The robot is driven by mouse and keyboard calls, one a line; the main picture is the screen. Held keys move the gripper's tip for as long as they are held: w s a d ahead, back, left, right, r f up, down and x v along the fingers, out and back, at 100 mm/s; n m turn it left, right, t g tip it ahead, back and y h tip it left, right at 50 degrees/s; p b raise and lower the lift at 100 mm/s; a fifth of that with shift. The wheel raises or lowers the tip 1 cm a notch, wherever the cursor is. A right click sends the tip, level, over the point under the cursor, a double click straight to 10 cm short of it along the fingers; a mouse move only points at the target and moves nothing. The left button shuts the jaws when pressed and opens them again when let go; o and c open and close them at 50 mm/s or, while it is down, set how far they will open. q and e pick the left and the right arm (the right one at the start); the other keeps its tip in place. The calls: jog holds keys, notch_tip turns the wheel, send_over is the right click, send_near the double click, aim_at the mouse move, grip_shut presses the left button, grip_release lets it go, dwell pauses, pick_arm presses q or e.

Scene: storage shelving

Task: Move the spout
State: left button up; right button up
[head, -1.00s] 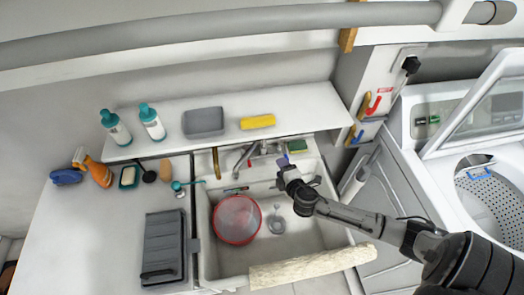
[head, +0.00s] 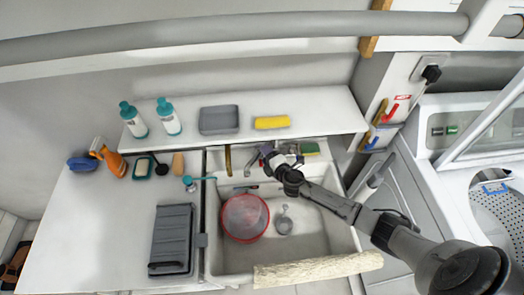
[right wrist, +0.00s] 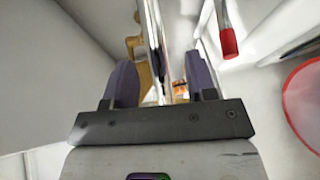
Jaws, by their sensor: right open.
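The metal faucet spout (head: 252,158) is at the back of the sink (head: 330,235), mostly hidden by my right gripper (head: 268,152) in the head view. In the right wrist view a shiny metal bar, seemingly the spout (right wrist: 153,40), runs between the two purple fingers of my right gripper (right wrist: 162,82). The fingers stand apart on either side of it, and I see a gap at both. Contact cannot be told. A red-tipped metal rod (right wrist: 228,42) lies just right of the fingers. My left gripper is not in view.
A red-rimmed basin (head: 245,217) sits in the sink. A shelf (head: 345,118) with bottles, a grey tub (head: 219,120) and a yellow sponge (head: 272,122) runs behind. A rolled cream towel (head: 318,269) lies along the front edge.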

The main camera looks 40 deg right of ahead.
jog(key=shift+x, duration=1.7)
jog(key=shift+c, duration=0.2)
grip_shut()
